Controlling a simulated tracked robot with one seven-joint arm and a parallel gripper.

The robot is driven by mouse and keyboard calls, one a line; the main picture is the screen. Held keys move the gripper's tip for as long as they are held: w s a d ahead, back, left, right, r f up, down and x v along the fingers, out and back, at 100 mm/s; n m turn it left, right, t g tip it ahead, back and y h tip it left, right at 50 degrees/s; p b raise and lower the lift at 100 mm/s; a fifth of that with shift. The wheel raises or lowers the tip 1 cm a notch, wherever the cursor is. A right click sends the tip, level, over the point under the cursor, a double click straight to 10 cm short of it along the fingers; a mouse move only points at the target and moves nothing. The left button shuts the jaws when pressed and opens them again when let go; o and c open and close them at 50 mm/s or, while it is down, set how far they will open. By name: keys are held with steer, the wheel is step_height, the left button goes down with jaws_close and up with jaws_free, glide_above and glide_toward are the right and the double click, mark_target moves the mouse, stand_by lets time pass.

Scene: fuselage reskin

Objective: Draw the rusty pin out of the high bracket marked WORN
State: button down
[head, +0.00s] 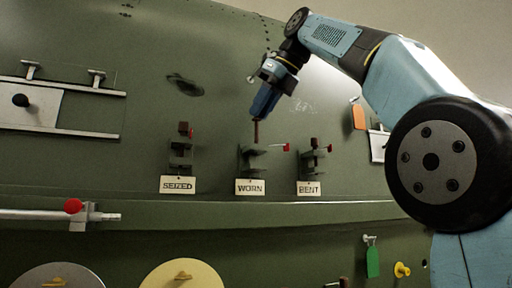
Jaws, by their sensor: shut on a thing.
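The bracket marked WORN (247,160) is the middle one of three on the green fuselage skin, above its cream label (250,187). My gripper (258,116) is above this bracket, pointing down and slightly left. It is shut on the rusty pin (256,132), a thin reddish-brown rod that shows below the fingertips and stands nearly upright. The pin's lower end is at the top of the bracket; I cannot tell whether it is still inside. The pin's upper end is hidden by the gripper. A red-ended part (286,147) sticks out to the bracket's right.
The SEIZED bracket (180,160) stands to the left and the BENT bracket (312,165) close to the right, each with a dark pin head. A ledge (220,203) runs below the labels. A rail with a red knob (73,206) is lower left. The skin above the brackets is mostly clear.

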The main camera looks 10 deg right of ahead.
steer(key=shift+r, duration=0.25)
step_height(320, 180, up, 3)
steer(key=shift+f, duration=0.15)
stand_by(0.3)
steer(key=shift+s, duration=0.1)
